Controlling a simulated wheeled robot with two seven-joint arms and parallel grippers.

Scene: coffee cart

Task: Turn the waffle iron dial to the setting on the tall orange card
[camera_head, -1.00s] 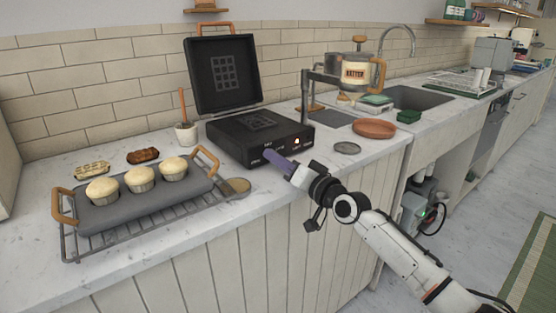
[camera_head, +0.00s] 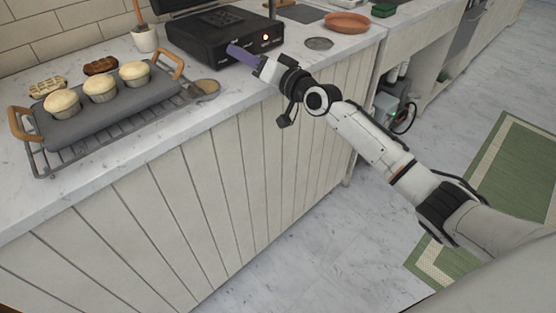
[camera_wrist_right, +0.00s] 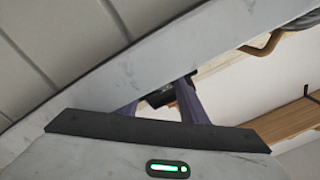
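The black waffle iron (camera_head: 190,38) stands on the counter, its lid raised and mostly out of the head view. A small red light glows on its front panel. My right gripper (camera_head: 232,48), with purple fingers, reaches to the left part of that front panel and covers some of it. The dial cannot be made out behind the fingers. In the right wrist view the two fingers (camera_wrist_right: 157,103) stand apart, with a small dark shape between and beyond them; contact cannot be told. The tall orange card and my left gripper are not in view.
A pot with a wooden stick (camera_head: 145,40) stands behind. A round grey disc (camera_head: 319,43) and a terracotta dish (camera_head: 347,22) lie right of the iron.

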